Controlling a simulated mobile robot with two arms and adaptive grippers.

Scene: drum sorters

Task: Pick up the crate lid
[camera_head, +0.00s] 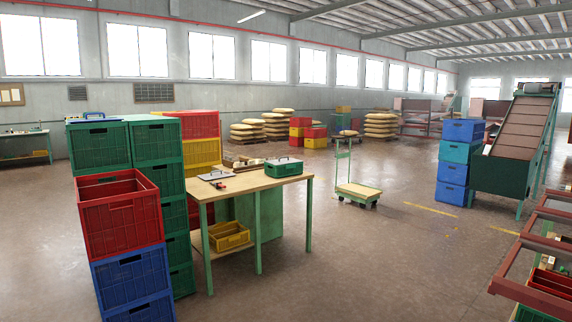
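Neither of my grippers is in view. Several lid-like pieces show, and I cannot tell which one is the crate lid. A thin grey plate with a handle (214,175) lies on the left part of the wooden work table (250,183).
An open red crate (122,212) sits on blue crates (133,280) in front of the green stack. A yellow crate (229,236) is on the table's lower shelf. A trolley (358,191) stands behind. A red-railed rack (530,240) is at right. The centre foreground floor is clear.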

